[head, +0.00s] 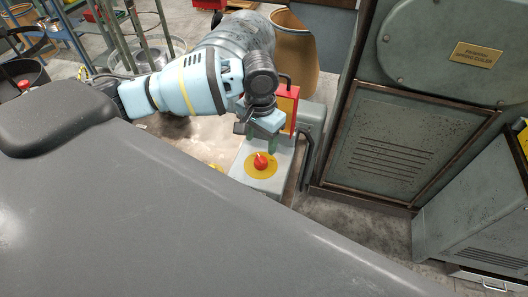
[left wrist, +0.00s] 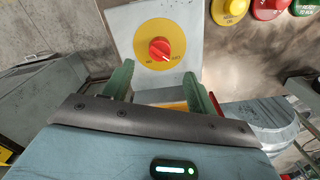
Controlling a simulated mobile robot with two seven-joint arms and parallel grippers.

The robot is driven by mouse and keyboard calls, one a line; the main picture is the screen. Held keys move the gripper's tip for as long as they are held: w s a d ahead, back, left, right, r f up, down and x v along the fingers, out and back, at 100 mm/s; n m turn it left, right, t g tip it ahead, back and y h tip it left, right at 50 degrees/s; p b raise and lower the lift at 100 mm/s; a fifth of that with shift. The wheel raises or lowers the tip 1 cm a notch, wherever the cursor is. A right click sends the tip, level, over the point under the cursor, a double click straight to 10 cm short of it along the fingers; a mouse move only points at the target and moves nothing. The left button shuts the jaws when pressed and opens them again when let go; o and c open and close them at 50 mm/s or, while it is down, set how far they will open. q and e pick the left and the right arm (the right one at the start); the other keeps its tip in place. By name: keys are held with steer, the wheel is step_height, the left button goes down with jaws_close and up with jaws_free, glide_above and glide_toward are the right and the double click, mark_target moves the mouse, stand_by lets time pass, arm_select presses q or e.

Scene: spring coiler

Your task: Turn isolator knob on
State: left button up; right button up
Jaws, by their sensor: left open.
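The isolator knob (head: 260,161) is red and sits on a round yellow plate on a grey box (head: 243,172). In the left wrist view the knob (left wrist: 160,48) faces me on its yellow plate (left wrist: 176,36), with small dark markings at its lower left and lower right. A pale pointer line on the knob slants toward the lower right marking. My left gripper (left wrist: 158,88) is open, its two green fingers apart below the knob and not touching it. In the head view the left gripper (head: 261,141) is just behind the knob. My right gripper is not in view.
A red and yellow panel (head: 287,106) stands close behind the gripper. Yellow, red and green buttons (left wrist: 268,8) show at the top right of the wrist view. A large grey machine cabinet (head: 384,146) stands to the right. A brown bin (head: 297,52) stands behind my left arm.

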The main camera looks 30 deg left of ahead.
mark_target(261, 158)
arm_select(q)
steer(key=shift+s+f, duration=0.2)
steer(key=shift+f, duration=0.05)
steer(key=shift+w+f, duration=0.1)
steer(key=shift+f, duration=3.5)
steer(key=shift+c, duration=0.5)
steer(key=c, duration=0.9)
